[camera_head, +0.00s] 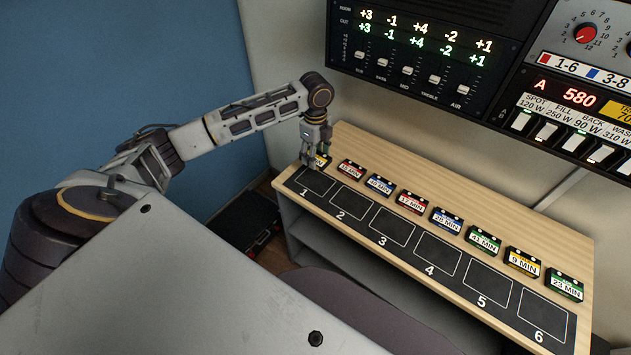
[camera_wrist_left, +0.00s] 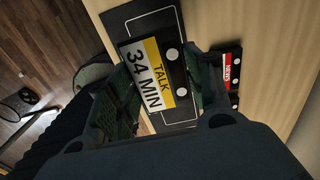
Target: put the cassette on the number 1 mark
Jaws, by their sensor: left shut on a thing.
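The yellow-labelled cassette marked TALK 34 MIN (camera_wrist_left: 155,75) is between the fingers of my left gripper (camera_head: 313,162), which is shut on it. In the head view only a sliver of this cassette (camera_head: 323,159) shows, the rest hidden by the fingers. It is at the left end of the cassette row, just behind the number 1 mark (camera_head: 314,182), a white outline on the black strip. Whether the cassette touches the wooden top is not clear. My right gripper is not in view.
Several other cassettes stand in a row to the right, the nearest a red one (camera_head: 350,169), close beside my left gripper. The other numbered outlines, such as number 2 (camera_head: 350,202), are bare. A panel with sliders (camera_head: 420,60) is on the wall behind.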

